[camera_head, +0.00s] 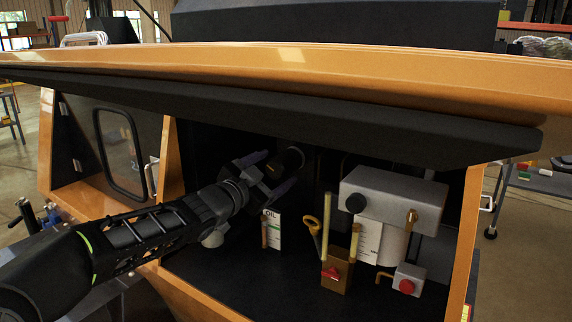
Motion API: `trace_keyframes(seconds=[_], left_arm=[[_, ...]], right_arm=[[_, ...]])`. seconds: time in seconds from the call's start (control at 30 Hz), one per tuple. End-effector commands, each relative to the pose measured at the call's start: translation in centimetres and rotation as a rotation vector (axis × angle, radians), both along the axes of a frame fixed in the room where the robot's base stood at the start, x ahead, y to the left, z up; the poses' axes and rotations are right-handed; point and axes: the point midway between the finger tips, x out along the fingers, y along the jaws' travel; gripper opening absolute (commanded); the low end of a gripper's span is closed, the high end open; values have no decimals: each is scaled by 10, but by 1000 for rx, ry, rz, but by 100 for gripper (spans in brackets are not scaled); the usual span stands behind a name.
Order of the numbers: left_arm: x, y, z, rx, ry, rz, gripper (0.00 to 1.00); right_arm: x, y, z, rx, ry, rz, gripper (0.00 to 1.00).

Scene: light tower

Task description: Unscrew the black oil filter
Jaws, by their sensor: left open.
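The black oil filter (292,159) appears as a dark cylinder with a small yellowish mark, at the back of the engine bay of the orange machine, left of centre. My left gripper (278,170) reaches into the bay from the left. Its two fingers are spread apart, one above and one below, just in front of the filter's near end. I cannot tell whether the fingers touch the filter or sit around it. The gripper and the dark bay hide part of it. My right gripper is not in view.
A grey box (394,196) with a black cap stands right, a white cylinder (393,246) under it. A brown block with a red part (335,275), yellow rods and a small red-knobbed box (408,280) are in front. An orange-edged hood (300,62) overhangs the bay. An "OIL" label (272,230) is below the gripper.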

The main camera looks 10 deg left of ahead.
Motion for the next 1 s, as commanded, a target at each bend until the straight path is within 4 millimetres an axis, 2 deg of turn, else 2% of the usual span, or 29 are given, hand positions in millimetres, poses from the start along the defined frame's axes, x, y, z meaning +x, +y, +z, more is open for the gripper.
trace_keyframes(seconds=[0.17, 0.3, 0.43, 0.83, 1.0], left_arm=[[0, -1, -3, 94, -40, 0, 75], [0, -1, -4, 272, -110, 0, 75], [0, -1, -2, 396, -159, -1, 75], [0, 0, -1, 461, -184, 0, 75], [0, -1, -4, 680, -272, -1, 75]], right_arm=[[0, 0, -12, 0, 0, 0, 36], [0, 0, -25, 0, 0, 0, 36], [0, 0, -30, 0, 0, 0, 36], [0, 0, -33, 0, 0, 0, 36], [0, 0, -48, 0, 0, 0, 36]])
